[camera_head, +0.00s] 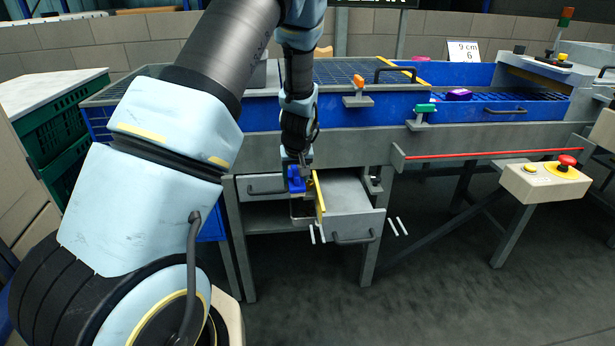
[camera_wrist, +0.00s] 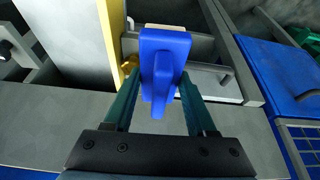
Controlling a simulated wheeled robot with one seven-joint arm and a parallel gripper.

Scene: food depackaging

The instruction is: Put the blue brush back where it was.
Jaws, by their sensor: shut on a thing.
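The blue brush (camera_head: 296,181) is held by my gripper (camera_head: 303,160), below the front edge of the grey work table. In the wrist view, the blue body of the brush (camera_wrist: 165,45) sits between the two dark green fingers of my gripper (camera_wrist: 157,80), which are shut on it. A pale strip shows at the far end of the brush. The brush is just left of the pulled-out grey drawer (camera_head: 350,222), by the yellow strip (camera_head: 319,197) on its side. I cannot tell whether the brush touches the drawer or any holder.
Left of the brush is a grey drawer front with a handle (camera_head: 267,190). A blue trough (camera_head: 375,106) with an orange valve handle (camera_head: 358,81) lies above. A red stop button (camera_head: 567,160) stands at right. Green crates (camera_head: 55,125) are at far left. The floor in front is clear.

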